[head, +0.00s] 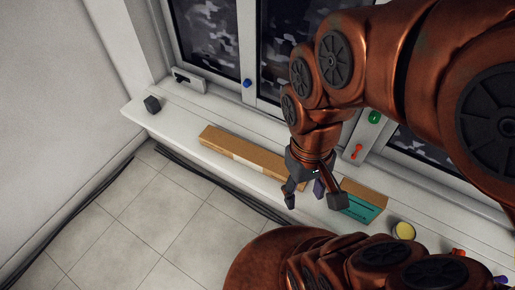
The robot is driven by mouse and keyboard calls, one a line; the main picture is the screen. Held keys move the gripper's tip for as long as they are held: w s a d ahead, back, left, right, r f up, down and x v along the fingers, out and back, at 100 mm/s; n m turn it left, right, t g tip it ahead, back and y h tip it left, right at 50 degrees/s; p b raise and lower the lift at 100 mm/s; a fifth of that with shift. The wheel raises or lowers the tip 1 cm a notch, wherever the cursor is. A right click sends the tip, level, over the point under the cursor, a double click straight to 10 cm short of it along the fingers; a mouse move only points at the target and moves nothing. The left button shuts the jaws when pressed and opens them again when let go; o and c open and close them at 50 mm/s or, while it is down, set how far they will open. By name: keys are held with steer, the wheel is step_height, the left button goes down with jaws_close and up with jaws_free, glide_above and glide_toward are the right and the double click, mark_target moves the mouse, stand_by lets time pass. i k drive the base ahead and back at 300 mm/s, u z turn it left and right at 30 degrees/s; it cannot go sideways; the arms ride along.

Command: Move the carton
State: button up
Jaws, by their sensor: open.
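A long brown carton (245,152) lies on the white window sill. Its right part runs behind my gripper (314,200). To the right of the gripper shows a brown top with a teal front (360,208); I cannot tell whether this belongs to the same carton or to a second box. My gripper points down with its dark fingers spread, open and empty. It overlaps the carton in the picture; contact cannot be told.
The white sill (160,125) runs below the windows. A dark cube (152,104) stands at its left end. A yellow round thing (403,231) is right of the teal front. Red (356,152) and green (375,117) items are by the window frame. Dark cables lie along the tiled floor.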

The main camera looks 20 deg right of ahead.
mark_target(269, 163)
steer(key=z, duration=0.1)
steer(key=k, duration=0.4)
steer(key=u, duration=1.45)
